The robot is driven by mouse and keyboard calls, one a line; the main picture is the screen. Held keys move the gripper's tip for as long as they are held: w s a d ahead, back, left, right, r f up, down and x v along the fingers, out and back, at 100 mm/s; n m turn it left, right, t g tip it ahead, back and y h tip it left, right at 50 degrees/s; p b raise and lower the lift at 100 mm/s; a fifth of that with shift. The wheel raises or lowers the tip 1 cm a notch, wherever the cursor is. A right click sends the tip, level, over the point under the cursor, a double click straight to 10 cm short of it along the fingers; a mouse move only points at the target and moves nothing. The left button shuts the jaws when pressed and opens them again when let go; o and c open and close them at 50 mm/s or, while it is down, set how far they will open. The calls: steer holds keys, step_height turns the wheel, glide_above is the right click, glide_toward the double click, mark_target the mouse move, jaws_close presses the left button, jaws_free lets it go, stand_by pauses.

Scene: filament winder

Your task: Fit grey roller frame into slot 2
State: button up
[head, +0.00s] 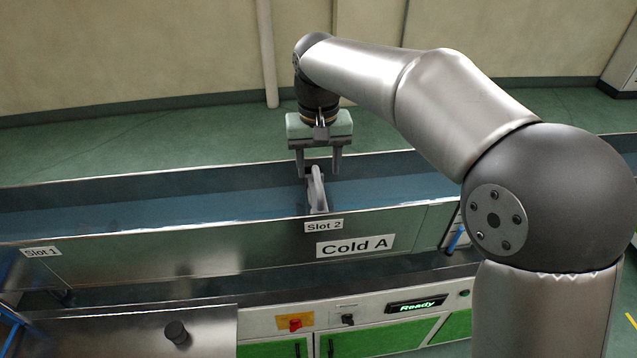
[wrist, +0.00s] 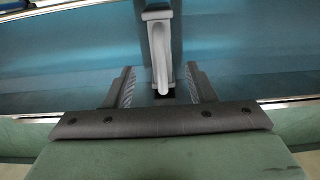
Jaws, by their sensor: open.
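The grey roller frame (head: 317,192) stands across the blue trough (head: 400,187) at the Slot 2 label (head: 324,226). My gripper (head: 318,172) is above its far end, with the fingers pointing down. In the wrist view the frame's handle (wrist: 161,62) lies between the two fingers of my gripper (wrist: 161,88), with a gap on each side. The jaws are open and hold nothing. The lower part of the frame is hidden inside the trough, so how deeply it is seated cannot be told.
The trough runs left to right, with a Slot 1 label (head: 40,252) at left and a Cold A label (head: 355,246) on its front wall. Below are a red switch (head: 295,325), a black knob (head: 347,320) and a Ready display (head: 416,304). The trough is clear on both sides of the frame.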

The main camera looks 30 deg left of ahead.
step_height(320, 180, up, 4)
steer(key=shift+r, duration=0.1)
steer(key=shift+d, duration=0.1)
steer(key=d+f+m, duration=0.3)
steer(key=d+m, duration=0.1)
steer(key=d, duration=2.3)
steer(key=s+d+f+m, duration=0.2)
steer(key=s+d+f, duration=0.2)
steer(key=s+d, duration=0.2)
steer(key=s+d+f+m, duration=0.2)
steer(key=s+d+f, duration=0.3)
steer(key=d, duration=0.5)
steer(key=shift+s+d+f+t, duration=0.2)
steer(key=shift+s+t, duration=0.1)
steer(key=shift+s, duration=0.6)
steer(key=shift+r, duration=0.15)
